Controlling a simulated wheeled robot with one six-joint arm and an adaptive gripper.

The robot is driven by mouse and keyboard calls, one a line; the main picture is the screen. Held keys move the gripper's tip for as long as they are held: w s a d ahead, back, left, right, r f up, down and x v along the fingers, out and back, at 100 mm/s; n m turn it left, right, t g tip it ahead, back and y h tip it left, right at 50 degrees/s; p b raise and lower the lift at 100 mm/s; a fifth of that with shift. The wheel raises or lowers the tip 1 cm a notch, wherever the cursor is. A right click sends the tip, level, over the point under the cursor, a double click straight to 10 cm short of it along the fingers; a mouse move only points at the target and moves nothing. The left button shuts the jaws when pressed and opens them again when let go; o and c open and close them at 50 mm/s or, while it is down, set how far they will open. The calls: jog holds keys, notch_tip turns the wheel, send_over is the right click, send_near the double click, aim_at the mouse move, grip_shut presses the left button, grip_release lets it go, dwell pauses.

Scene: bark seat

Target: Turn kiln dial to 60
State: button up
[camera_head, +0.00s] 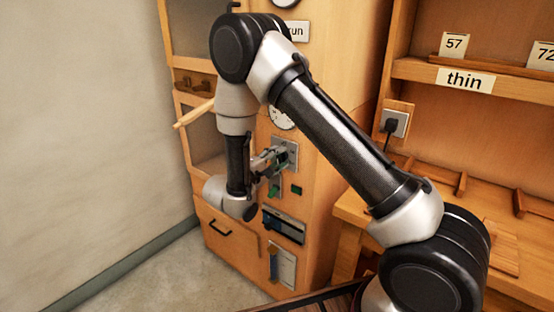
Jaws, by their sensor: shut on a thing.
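A wooden cabinet stands in the middle with a white round dial face (281,119), partly hidden behind my arm; its reading cannot be made out. Below it is a grey metal plate (291,146). My gripper (276,161) is at this plate, coming from the left, and is shut on a small part there. Which control is the kiln dial cannot be told for sure.
A wooden bar (193,114) sticks out left. Shelves with a "thin" label (464,81) and a power socket (396,121) stand right. Left floor is clear.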

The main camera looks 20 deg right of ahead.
jog(key=shift+f+m, duration=0.1)
jog(key=shift+m, duration=0.7)
jog(key=o, duration=1)
jog(key=v, duration=1.2)
